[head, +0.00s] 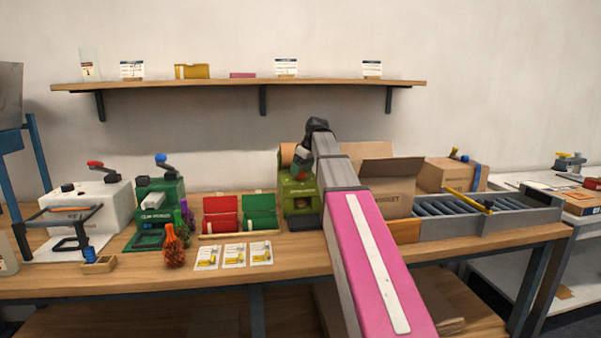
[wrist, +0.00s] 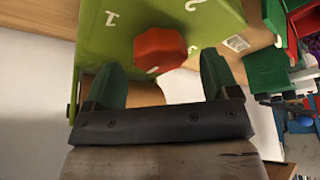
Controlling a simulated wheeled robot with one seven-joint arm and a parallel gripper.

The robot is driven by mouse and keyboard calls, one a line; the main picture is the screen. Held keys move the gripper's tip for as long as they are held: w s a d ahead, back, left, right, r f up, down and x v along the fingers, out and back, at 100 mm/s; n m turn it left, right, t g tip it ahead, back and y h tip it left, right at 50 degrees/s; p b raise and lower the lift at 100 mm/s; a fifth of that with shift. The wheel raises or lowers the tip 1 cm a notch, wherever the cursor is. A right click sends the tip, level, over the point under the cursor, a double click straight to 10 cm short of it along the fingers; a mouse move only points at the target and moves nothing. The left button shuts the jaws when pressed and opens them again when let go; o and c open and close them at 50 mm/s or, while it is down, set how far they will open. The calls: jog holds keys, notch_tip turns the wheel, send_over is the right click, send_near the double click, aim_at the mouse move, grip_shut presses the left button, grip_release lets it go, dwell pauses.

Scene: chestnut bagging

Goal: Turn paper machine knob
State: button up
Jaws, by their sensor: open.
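The paper machine is the green box (head: 299,197) on the bench, with a roll of brown paper behind it. In the wrist view its green face (wrist: 100,35) carries white numbers, and the red knob (wrist: 160,50) sits on that face. My gripper (wrist: 170,70) is open, with one green finger on each side just below the knob. The fingertips look close to the knob; I cannot tell whether they touch it.
Red and green bins (head: 240,214) stand left of the machine. A cardboard box (head: 388,190) and a grey roller conveyor (head: 480,212) are on the right. A wall shelf (head: 240,84) runs above. Cards (head: 234,254) lie on the bench front.

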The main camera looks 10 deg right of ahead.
jog(key=shift+x, duration=0.85)
jog(key=c, duration=0.9)
